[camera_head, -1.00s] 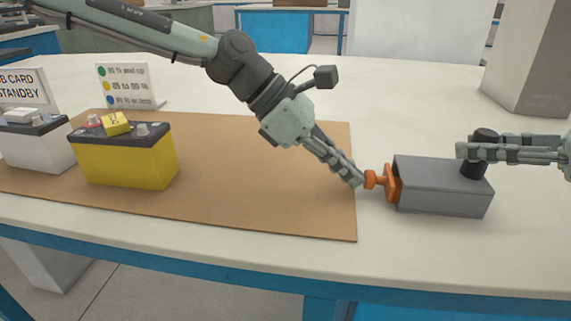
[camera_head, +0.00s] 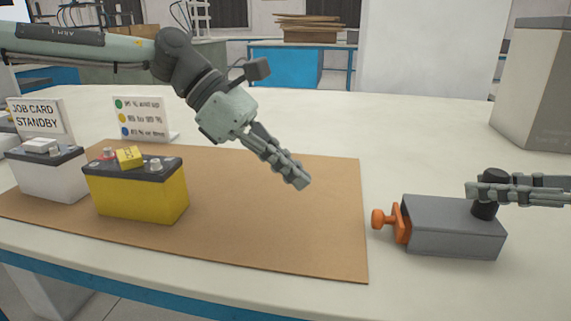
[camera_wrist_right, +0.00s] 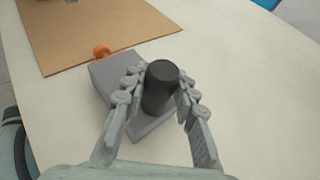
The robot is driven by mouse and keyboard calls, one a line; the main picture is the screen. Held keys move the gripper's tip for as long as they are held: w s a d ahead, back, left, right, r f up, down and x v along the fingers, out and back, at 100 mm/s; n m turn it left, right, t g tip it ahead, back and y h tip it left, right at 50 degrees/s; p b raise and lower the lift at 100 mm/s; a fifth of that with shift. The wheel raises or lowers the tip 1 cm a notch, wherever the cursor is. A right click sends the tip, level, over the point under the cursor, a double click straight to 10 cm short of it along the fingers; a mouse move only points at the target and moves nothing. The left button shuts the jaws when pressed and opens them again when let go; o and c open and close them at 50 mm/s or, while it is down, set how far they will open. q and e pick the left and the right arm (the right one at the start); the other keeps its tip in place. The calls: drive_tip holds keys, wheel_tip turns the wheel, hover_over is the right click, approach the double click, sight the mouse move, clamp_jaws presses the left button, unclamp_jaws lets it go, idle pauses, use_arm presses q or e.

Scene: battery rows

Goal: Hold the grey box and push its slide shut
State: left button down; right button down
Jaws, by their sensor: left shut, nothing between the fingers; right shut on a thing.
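The grey box (camera_head: 452,228) sits on the white table just right of the brown mat. An orange slide with a knob (camera_head: 390,220) is at its left end, with the orange plate close against the box; I cannot tell if a gap is left. My right gripper (camera_head: 484,192) is shut on the black post (camera_head: 488,207) on top of the box. In the right wrist view its fingers (camera_wrist_right: 160,88) clasp the black post (camera_wrist_right: 161,84), and the orange knob (camera_wrist_right: 101,51) shows past the box (camera_wrist_right: 112,76). My left gripper (camera_head: 302,183) is shut and empty above the mat, left of and apart from the knob.
The brown mat (camera_head: 270,245) carries a yellow battery (camera_head: 140,195) and a white battery (camera_head: 50,180) at left. A job card sign (camera_head: 38,118) and a colour key sign (camera_head: 140,118) stand behind. A grey block (camera_head: 540,85) is at back right.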

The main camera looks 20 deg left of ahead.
idle(0.3)
drive_tip(key=c, duration=1.1)
unclamp_jaws()
drive_tip(key=v, duration=1.2)
